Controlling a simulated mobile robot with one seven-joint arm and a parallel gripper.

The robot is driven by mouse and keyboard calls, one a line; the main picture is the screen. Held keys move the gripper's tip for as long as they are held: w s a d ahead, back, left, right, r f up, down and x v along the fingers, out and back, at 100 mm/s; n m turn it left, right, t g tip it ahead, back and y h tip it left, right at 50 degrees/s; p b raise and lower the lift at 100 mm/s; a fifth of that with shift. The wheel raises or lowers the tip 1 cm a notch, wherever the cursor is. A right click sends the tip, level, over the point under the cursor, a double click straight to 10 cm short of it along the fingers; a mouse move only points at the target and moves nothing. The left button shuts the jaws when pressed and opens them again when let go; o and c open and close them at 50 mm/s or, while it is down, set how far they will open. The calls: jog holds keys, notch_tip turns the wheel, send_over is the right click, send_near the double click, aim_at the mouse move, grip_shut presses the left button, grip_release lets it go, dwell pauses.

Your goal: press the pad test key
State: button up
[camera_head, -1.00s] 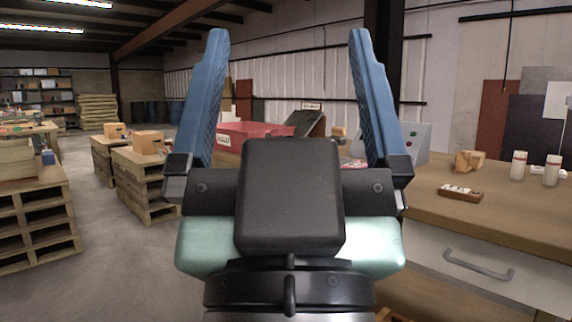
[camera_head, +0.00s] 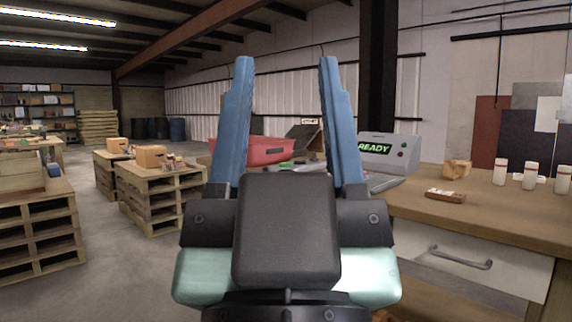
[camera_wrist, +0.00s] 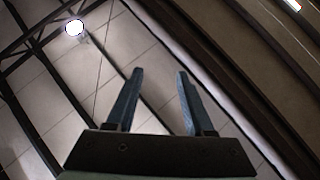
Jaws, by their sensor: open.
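My gripper (camera_head: 285,62) is open and empty, with its two blue fingers pointing up in front of the body camera. A grey console (camera_head: 388,151) stands on the wooden bench behind and to the right of the fingers. It has a screen with green letters reading READY (camera_head: 374,148) and small red and green buttons on its face. I cannot tell a pad test key apart in either view. The wrist view shows the fingers (camera_wrist: 158,72) against the wall and ceiling, with no bench in sight.
The wooden bench (camera_head: 500,211) holds a brown block (camera_head: 445,195), a cardboard box (camera_head: 457,169) and white bottles (camera_head: 530,175) at the right. A red bin (camera_head: 262,151) and a dark sloped unit (camera_head: 303,136) are behind the fingers. Pallets with boxes (camera_head: 160,196) stand left; the floor between (camera_head: 112,265) is clear.

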grip_shut()
dwell(1.3)
